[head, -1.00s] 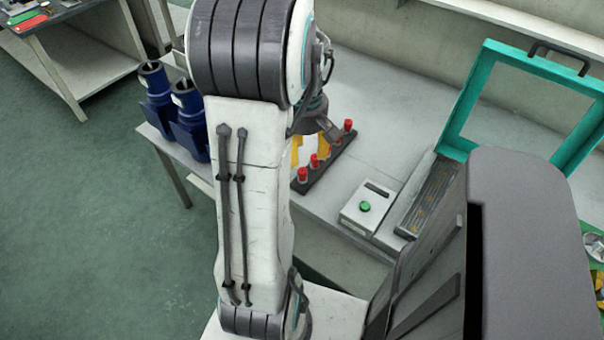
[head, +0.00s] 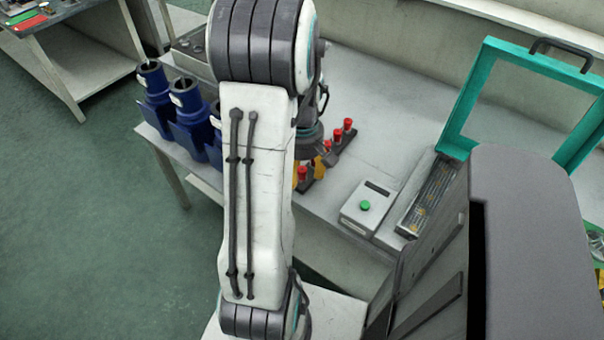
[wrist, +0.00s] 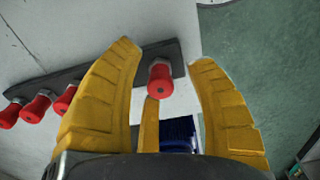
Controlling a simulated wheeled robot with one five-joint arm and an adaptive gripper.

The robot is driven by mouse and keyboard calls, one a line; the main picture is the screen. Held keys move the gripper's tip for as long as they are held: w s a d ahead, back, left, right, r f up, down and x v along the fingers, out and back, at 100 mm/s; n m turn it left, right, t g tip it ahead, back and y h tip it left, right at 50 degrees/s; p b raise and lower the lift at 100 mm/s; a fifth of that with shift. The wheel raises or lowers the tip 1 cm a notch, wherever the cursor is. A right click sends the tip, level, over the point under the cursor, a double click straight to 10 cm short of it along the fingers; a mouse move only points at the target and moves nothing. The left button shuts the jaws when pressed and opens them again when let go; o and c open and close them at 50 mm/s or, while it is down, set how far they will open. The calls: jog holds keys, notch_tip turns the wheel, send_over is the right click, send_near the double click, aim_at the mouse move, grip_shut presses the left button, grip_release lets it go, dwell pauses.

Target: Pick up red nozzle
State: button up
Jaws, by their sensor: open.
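Several red nozzles stand in a row on a dark rack (wrist: 105,74). In the wrist view, one red nozzle (wrist: 160,80) at the rack's end shows between the yellow fingers of my gripper (wrist: 164,52). The fingers are spread wide and no contact with the nozzle shows. The other red nozzles (wrist: 36,107) are left of the fingers. In the head view, my gripper is over the near part of the rack, partly hidden by my arm. A near red nozzle (head: 303,174) shows by the yellow fingers, and others (head: 348,124) stand farther back.
A white box with a green button (head: 364,206) sits right of the rack. Beyond it is an open case with a teal-framed lid (head: 458,146). Blue pump bodies (head: 187,114) stand at the table's left edge. The tabletop (head: 385,100) behind the rack is clear.

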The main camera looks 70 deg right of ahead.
grip_shut()
dwell(0.6)
